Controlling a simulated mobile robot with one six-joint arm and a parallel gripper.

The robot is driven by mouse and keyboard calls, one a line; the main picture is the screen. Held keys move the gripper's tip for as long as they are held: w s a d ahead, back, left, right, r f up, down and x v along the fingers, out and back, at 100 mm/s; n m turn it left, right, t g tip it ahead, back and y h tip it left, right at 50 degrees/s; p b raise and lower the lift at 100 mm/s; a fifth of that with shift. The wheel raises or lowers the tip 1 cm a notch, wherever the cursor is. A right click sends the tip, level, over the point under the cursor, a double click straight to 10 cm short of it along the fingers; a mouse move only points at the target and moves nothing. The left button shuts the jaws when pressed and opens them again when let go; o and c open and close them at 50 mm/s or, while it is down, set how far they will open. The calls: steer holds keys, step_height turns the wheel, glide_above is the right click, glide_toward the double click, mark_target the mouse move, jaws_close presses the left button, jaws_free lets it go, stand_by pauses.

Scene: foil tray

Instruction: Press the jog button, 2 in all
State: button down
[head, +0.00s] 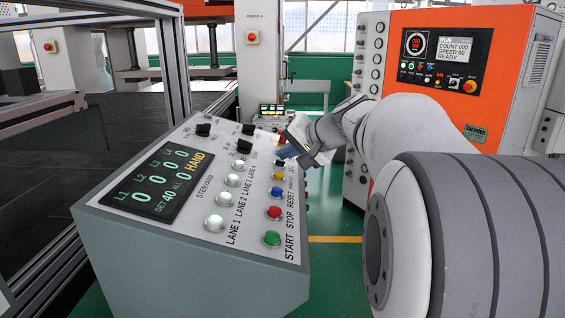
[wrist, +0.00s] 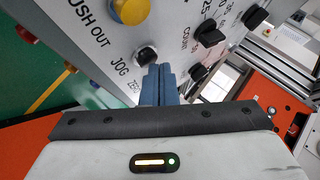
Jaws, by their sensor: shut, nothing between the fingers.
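The jog button (wrist: 147,54) is a small round black knob in the wrist view, on the grey panel beside the printed word JOG. In the head view the button (head: 280,162) is small, beyond the yellow one. My gripper (wrist: 160,70) shows two blue fingers closed together, with nothing between them. In the wrist view its tips are just below and right of the button; I cannot tell whether they touch it. In the head view my gripper (head: 285,154) is at the far right part of the console, close over the panel.
The grey console (head: 190,262) carries a green start button (head: 272,238), a red stop button (head: 274,212), a yellow button (wrist: 130,9), white lane buttons and black switches (wrist: 208,35) near my fingers. An orange cabinet (head: 420,90) stands behind my arm.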

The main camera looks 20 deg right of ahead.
steer(key=shift+f+b, duration=0.3)
steer(key=shift+r, duration=0.2)
stand_by(0.4)
steer(key=shift+s+d+r+p, duration=0.15)
steer(key=shift+r+p, duration=0.3)
steer(key=shift+r, duration=0.25)
steer(key=shift+r, duration=0.1)
steer(key=r+p, duration=0.1)
steer(key=r, duration=0.1)
steer(key=d+r+p, duration=0.1)
steer(key=r, duration=0.1)
steer(key=shift+s+d+r+p, duration=0.2)
steer(key=shift+r+p, duration=0.05)
steer(key=shift+p, duration=0.15)
steer(key=shift+s, duration=0.1)
stand_by(2.1)
